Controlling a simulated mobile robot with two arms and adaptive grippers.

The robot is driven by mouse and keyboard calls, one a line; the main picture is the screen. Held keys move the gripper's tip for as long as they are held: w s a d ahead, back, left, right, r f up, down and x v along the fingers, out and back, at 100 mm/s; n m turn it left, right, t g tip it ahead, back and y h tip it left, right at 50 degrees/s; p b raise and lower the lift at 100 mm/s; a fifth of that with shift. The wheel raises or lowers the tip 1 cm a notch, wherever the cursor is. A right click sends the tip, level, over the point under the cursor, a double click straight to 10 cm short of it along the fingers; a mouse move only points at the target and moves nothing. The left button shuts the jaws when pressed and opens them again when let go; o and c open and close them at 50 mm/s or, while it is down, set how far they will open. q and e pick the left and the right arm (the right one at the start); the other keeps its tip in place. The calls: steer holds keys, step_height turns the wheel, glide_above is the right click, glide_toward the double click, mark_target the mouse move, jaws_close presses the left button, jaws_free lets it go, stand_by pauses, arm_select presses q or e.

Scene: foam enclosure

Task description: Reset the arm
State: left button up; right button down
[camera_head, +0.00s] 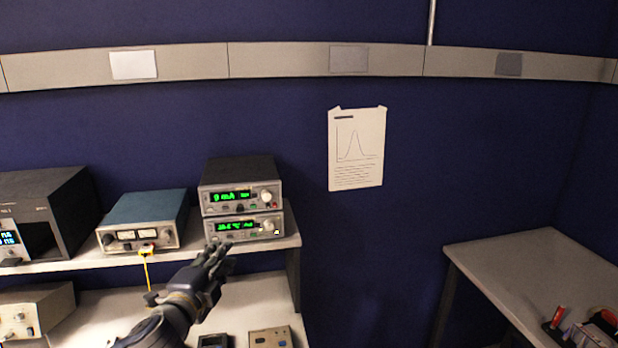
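My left gripper (217,258) reaches up from the bottom, left of the middle, in the head view. Its dark fingers point toward two stacked instruments (238,172) with green displays. The fingertips overlap the lower instrument's front in the picture; I cannot tell whether they touch it. The fingers look close together, but the gap between them is not clear. No held object can be made out. My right gripper is not in view.
The stacked instruments, a blue meter box (148,218) with a yellow lead and a black unit (45,215) stand on a shelf (75,264). Small boxes lie on the bench below. A table (530,262) with tools (590,326) stands at right. The blue wall behind holds a paper chart (356,150).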

arm_select(q)
steer(key=s+d+f+n+g+y, duration=0.1)
steer(key=s+d+f+n+g, duration=0.2)
steer(key=s+f+n+g, duration=0.95)
steer(key=s+f+n, duration=0.1)
steer(key=s+f, duration=0.4)
steer(key=s, duration=0.4)
steer(key=s+f+n+g, duration=0.1)
steer(key=s+f, duration=0.4)
steer(key=s, duration=0.3)
steer(key=s+f+n, duration=0.2)
steer(key=s+f, duration=0.3)
steer(key=s, duration=0.4)
step_height(320, 180, down, 33)
steer(key=g+b, duration=0.1)
steer(key=b, duration=0.7)
steer(key=s+a+f+b, duration=0.1)
steer(key=s+f+b, duration=0.2)
steer(key=s+f, duration=0.6)
steer(key=s+a+f+m+g+b, duration=0.1)
steer(key=s+f+b, duration=0.2)
steer(key=s+f, duration=0.6)
step_height(320, 180, down, 5)
steer(key=shift+a+f, duration=0.1)
steer(key=shift+a, duration=0.3)
steer(key=shift+w+g, duration=0.1)
steer(key=shift+g, duration=0.15)
